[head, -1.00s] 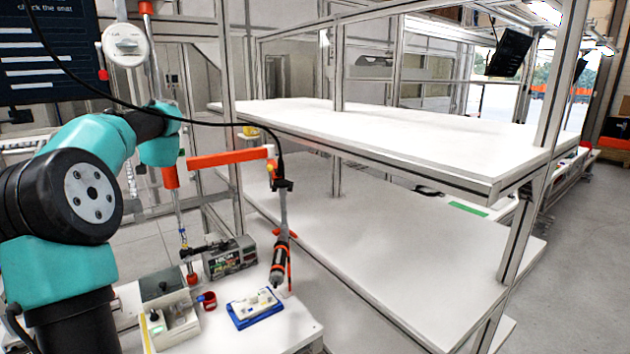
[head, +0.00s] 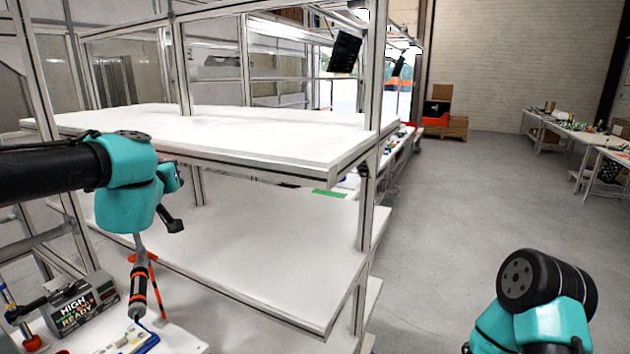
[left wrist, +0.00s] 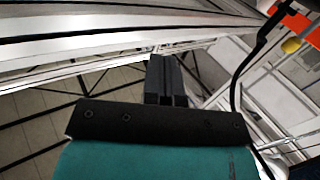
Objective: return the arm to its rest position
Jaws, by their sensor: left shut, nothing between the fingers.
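My left arm reaches in from the left in the head view, with its dark gripper (head: 174,224) in front of the shelf unit. The gripper is over the gap between the two shelf levels as pictured, apart from anything I can make out. In the left wrist view its dark fingers (left wrist: 165,82) are together, with nothing between them. Part of my right arm shows at the lower right of the head view; its gripper is out of frame. I see no helmet shell.
A hanging screwdriver (head: 138,290), a grey box (head: 85,305) and a blue-edged tray (head: 148,343) are at the lower left. Open floor (head: 460,200) lies right.

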